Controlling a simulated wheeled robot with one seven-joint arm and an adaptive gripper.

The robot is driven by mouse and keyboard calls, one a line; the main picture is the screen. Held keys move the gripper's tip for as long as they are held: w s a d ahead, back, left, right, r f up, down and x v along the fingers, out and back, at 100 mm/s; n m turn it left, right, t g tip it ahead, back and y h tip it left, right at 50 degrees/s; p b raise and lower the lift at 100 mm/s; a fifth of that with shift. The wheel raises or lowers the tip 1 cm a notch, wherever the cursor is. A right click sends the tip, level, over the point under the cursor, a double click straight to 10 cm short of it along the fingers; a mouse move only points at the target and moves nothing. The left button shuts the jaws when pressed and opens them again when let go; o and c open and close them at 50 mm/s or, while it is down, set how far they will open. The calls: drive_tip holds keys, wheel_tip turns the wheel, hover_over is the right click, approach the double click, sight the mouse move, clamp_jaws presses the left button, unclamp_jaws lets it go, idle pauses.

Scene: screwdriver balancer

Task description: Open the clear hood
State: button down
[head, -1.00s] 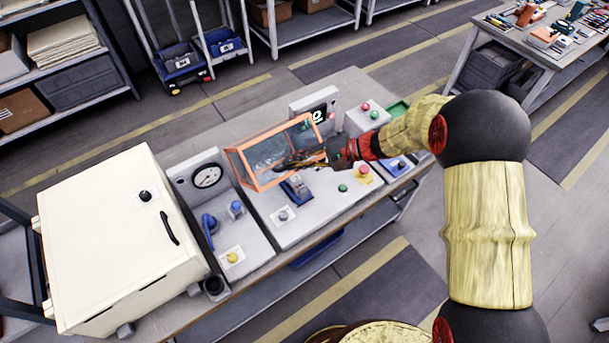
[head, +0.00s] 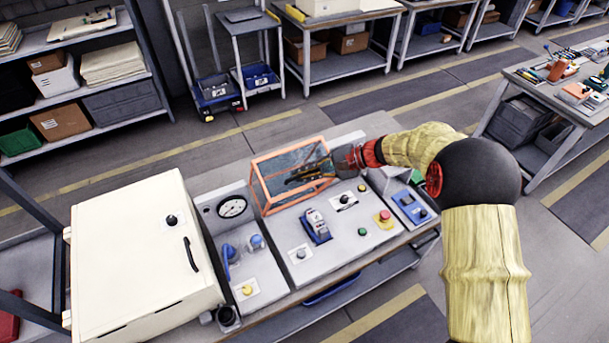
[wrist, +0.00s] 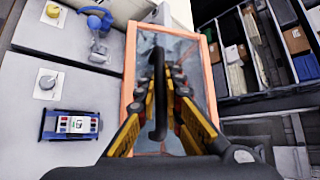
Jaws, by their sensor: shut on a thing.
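The clear hood (head: 256,187) has an orange frame and see-through panels, and sits on the grey console at the back of the bench. In the wrist view its orange frame (wrist: 128,70) surrounds the panel in front of me. My gripper (head: 318,172) is at the hood's right side in the head view. In the wrist view my gripper (wrist: 163,88) has its yellow and black fingers closed on the hood's dark bar handle (wrist: 158,125). The hood appears tilted up; its exact angle is hard to tell. My arm and gripper hide part of its right side.
The console carries a blue and white device (head: 316,227), a red button (head: 385,216) and several knobs. A gauge panel (head: 232,207) and a cream cabinet (head: 140,255) stand to the left. Shelves (head: 85,75) stand beyond the aisle.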

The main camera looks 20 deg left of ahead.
drive_tip(key=c, duration=2)
unclamp_jaws()
drive_tip(key=shift+o, duration=0.4)
drive_tip(key=shift+d, duration=0.1)
drive_tip(key=v, duration=1.1)
drive_tip(key=shift+d+r, duration=0.2)
drive_tip(key=shift+d, duration=0.15)
drive_tip(key=shift+w, duration=0.1)
